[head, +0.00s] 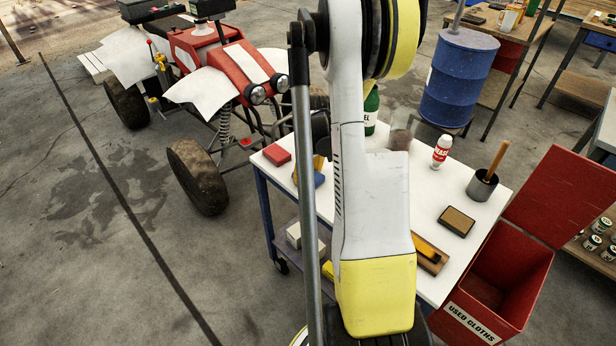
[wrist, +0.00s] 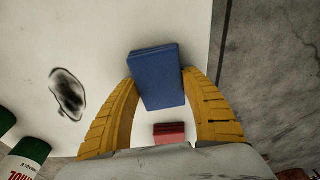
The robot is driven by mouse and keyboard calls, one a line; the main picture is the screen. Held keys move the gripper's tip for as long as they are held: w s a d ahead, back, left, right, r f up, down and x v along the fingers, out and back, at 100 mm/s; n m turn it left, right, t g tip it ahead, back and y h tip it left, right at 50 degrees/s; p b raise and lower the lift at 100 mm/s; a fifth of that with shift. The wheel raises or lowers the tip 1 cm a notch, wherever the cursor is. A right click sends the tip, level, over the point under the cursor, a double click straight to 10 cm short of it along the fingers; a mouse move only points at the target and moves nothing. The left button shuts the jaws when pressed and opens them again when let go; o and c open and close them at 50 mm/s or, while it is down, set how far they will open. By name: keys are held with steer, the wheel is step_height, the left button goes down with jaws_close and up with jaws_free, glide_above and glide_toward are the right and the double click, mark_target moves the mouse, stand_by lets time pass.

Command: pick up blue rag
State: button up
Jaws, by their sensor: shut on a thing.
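The blue rag (wrist: 157,77) is a folded, flat block between the two yellow fingers of my gripper (wrist: 157,88) in the wrist view. The fingers touch its left and right sides, and my gripper is shut on it. In the head view a small part of the blue rag (head: 319,179) shows beside my arm, with a bit of yellow finger next to it; my arm hides the rest. The rag is over the white tabletop; I cannot tell whether it still touches it.
A red folded rag (head: 277,155) lies close by on the white table (head: 400,275). The table also holds a green bottle (head: 371,112), a grease bottle (head: 441,152), a sponge (head: 457,221) and a grey pot (head: 482,186). A red used-cloths bin (head: 505,275) stands open at right.

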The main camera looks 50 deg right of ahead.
mark_target(307, 173)
steer(key=shift+r+p, duration=0.4)
steer(key=shift+r, duration=0.25)
step_height(307, 173, up, 3)
steer(key=shift+f+p, duration=0.1)
steer(key=shift+p, duration=0.7)
steer(key=d+r+p, duration=0.2)
steer(key=d+r, duration=0.1)
steer(key=d, duration=0.2)
steer(key=s+d+r+p, duration=0.1)
steer(key=d+r, duration=0.2)
steer(key=d, duration=0.3)
steer(key=shift+s+d+r+p, duration=0.3)
steer(key=shift+r+p, duration=0.05)
steer(key=shift+r, duration=0.05)
steer(key=o, duration=0.5)
steer(key=c, duration=0.5)
